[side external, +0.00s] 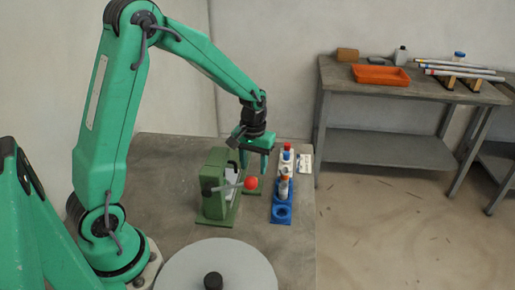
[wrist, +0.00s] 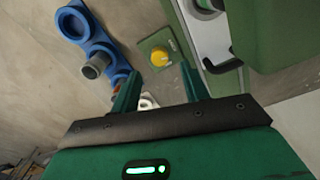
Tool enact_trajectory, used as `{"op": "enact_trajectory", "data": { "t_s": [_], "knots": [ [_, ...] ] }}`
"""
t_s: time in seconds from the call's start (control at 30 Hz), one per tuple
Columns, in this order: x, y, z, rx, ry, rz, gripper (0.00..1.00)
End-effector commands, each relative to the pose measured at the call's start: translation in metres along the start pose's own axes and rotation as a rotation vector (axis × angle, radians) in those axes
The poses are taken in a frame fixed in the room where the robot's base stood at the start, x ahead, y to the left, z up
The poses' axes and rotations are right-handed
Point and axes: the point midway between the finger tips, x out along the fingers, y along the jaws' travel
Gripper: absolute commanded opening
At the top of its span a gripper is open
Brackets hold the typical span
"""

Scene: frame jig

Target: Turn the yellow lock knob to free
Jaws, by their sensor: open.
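The yellow lock knob (wrist: 160,57) is round and sits on a small green plate (wrist: 148,43) in the wrist view. A pale mark is on the plate beside it. My gripper (wrist: 159,72) is open, its two green fingers apart on either side of the knob's line, with nothing between them that I can see held. In the side view my gripper (side external: 254,171) points down beside the green frame jig (side external: 215,190), above the work table. The knob cannot be made out there. Whether the fingers touch it cannot be told.
A lever with a red ball (side external: 251,183) sticks out from the jig close to my gripper. A blue rack (side external: 282,213) with several parts stands to the right, and it also shows in the wrist view (wrist: 97,40).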

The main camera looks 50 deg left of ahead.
Motion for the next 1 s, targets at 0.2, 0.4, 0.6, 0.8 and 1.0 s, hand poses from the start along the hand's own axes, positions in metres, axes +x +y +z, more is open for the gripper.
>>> {"op": "enact_trajectory", "data": {
  "t_s": [0.2, 0.4, 0.6, 0.8, 1.0],
  "knots": [
    [-0.025, 0.000, -0.001, 0.000, 0.002, 0.001, 0.45],
    [-0.033, 0.000, 0.000, 0.000, 0.000, 0.000, 0.45],
    [-0.033, 0.000, 0.000, 0.000, 0.000, 0.000, 0.45],
    [-0.033, 0.000, 0.000, -0.017, 0.000, 0.000, 0.45],
    [-0.033, 0.000, 0.000, -0.134, -0.001, 0.000, 0.45]
  ]
}}
